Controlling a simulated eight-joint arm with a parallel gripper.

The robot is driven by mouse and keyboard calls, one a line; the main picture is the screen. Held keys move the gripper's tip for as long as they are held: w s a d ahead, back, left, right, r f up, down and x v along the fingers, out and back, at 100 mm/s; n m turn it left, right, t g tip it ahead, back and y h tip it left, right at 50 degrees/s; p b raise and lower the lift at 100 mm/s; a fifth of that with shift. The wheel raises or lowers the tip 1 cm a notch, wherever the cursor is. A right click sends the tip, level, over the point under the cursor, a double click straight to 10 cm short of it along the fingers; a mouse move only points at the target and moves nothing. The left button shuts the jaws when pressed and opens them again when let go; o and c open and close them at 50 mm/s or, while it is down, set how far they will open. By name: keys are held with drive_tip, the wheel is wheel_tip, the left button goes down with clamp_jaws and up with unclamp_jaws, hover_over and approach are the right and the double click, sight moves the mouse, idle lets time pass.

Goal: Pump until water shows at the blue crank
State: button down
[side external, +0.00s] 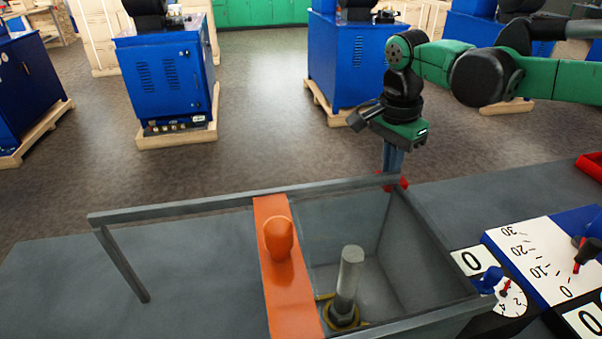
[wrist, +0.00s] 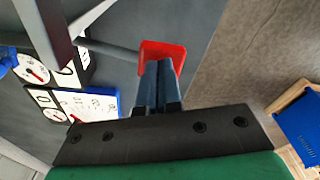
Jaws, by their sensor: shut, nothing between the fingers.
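My gripper (side external: 393,172) is shut and empty, pointing down at a red piece (side external: 399,184) by the far right corner of the grey open-topped trough (side external: 425,245). In the wrist view the closed fingertips (wrist: 158,66) overlap the red piece (wrist: 170,50), which joins a grey bar (wrist: 108,48). I cannot tell whether they touch it. The blue crank (side external: 488,280) sits at the right beside a round dial (side external: 510,300); its blue edge also shows in the wrist view (wrist: 7,60). I see no water at the crank.
An orange plate with a knob (side external: 278,240) crosses the trough. An upright grey cylinder (side external: 349,280) stands inside it. A scale panel (side external: 540,262) and a red tray (side external: 592,167) are at the right. Blue machines (side external: 168,75) stand on the floor behind.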

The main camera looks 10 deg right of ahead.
drive_tip(key=shift+f, duration=0.1)
drive_tip(key=shift+f, duration=2.1)
drive_tip(key=shift+s+a, duration=0.1)
drive_tip(key=shift+s+a+r, duration=0.2)
drive_tip(key=shift+a, duration=0.3)
drive_tip(key=shift+s+a+r, duration=0.15)
drive_tip(key=shift+a, duration=0.3)
drive_tip(key=shift+s+a+r, duration=0.2)
drive_tip(key=shift+a, duration=0.3)
wheel_tip(320, 180, up, 8)
drive_tip(key=shift+w, duration=0.1)
